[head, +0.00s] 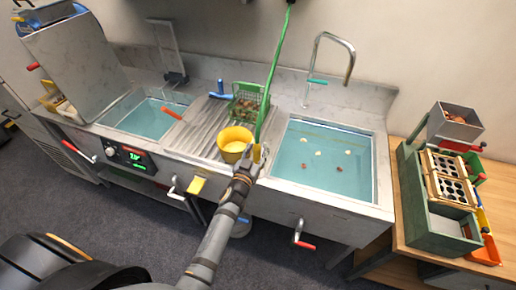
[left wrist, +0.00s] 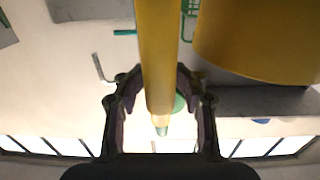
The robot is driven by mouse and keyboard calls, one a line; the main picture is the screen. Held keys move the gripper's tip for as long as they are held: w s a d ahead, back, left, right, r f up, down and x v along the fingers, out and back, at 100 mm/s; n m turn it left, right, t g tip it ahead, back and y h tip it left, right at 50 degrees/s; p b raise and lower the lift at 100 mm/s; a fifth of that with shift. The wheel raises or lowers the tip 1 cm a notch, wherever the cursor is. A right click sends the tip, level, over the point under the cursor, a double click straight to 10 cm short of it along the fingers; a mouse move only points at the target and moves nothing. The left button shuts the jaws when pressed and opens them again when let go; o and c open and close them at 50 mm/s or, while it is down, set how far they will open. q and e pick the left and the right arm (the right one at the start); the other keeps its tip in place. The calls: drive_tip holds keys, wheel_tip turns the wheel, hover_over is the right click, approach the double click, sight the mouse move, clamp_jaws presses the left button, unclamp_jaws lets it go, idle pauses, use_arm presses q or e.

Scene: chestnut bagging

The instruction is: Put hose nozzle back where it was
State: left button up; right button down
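The green hose (head: 275,65) hangs from above and runs down to the yellow hose nozzle (head: 257,153) beside the drainboard's front right. My left gripper (head: 256,160) is at that nozzle, and its fingers are small and partly hidden in the head view. In the left wrist view the yellow nozzle (left wrist: 155,50) passes between the two fingers of my left gripper (left wrist: 159,75), whose tips close in against both its sides. A green part shows at the nozzle's far end. My right gripper is not in view.
A yellow bucket (head: 234,145) stands close left of the nozzle; it looms large in the left wrist view (left wrist: 255,40). A green basket (head: 247,104) stands behind. The right sink (head: 380,170) has a tall tap (head: 350,60). A wooden table (head: 407,240) with a crate is at right.

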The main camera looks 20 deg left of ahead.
use_arm(q)
drive_tip(key=shift+o, duration=0.6)
drive_tip(key=shift+s+f, duration=0.1)
drive_tip(key=shift+s, duration=0.15)
drive_tip(key=s, duration=1.1)
drive_tip(key=shift+s+a, duration=0.25)
drive_tip(key=shift+a, duration=0.05)
